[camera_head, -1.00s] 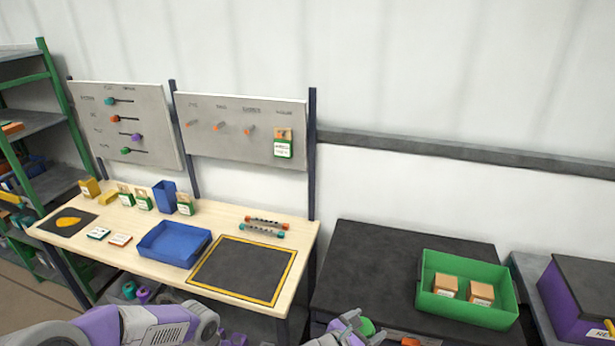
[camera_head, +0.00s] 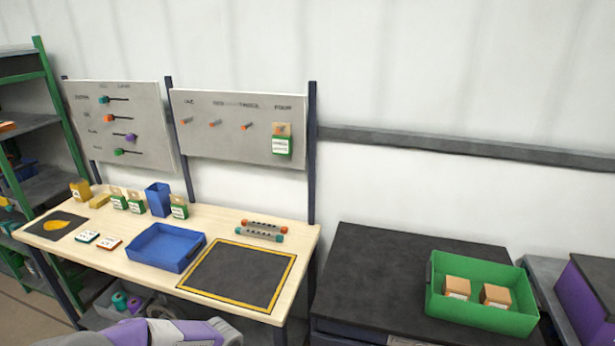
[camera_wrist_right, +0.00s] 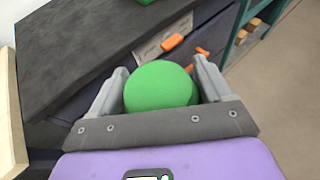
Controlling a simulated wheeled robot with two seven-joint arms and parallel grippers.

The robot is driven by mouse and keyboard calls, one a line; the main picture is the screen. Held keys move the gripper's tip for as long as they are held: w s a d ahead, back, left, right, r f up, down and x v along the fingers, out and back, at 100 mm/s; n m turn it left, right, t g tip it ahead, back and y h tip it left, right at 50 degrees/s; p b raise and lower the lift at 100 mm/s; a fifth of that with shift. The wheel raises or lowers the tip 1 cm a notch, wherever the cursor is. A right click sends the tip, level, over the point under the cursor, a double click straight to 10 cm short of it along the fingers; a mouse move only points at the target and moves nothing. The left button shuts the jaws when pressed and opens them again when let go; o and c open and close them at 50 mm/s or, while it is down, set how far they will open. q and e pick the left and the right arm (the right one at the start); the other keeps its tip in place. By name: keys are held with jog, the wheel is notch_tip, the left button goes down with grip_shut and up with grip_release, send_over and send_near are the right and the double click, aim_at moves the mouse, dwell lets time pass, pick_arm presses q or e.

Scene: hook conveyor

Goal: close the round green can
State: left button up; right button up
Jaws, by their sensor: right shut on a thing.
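A round green thing (camera_wrist_right: 158,87) sits between the two grey fingers of my right gripper (camera_wrist_right: 161,70) in the right wrist view. The gripper is shut on it. I see only its smooth green top, so I cannot tell whether it is the whole can or only its lid. No other part of a round green can is plain in any view. My right gripper is out of the head view. Only a purple and grey link of my left arm shows at the bottom of the head view, and my left gripper is out of the picture.
A wooden table holds a blue tray (camera_head: 166,247) and a black mat with yellow border (camera_head: 237,275). Right of it, a dark bench (camera_head: 370,270) carries a green crate (camera_head: 485,315) with two boxes. An orange handle (camera_wrist_right: 172,42) shows beyond the fingers.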

dwell(0.4)
jog(key=w+a+f+n+t+y, duration=0.2)
jog(key=a+n+t+y, duration=0.3)
jog(key=a, duration=0.8)
jog(key=n+y, duration=0.3)
jog(key=shift+a, duration=0.25)
jog(key=shift+r, duration=0.1)
jog(key=shift+m+h, duration=0.5)
jog(key=shift+h, duration=0.2)
jog(key=d+r, duration=0.7)
jog(key=d, duration=0.2)
jog(key=d+r, duration=0.4)
jog(key=shift+d+r, duration=0.3)
jog(key=shift+a, duration=0.1)
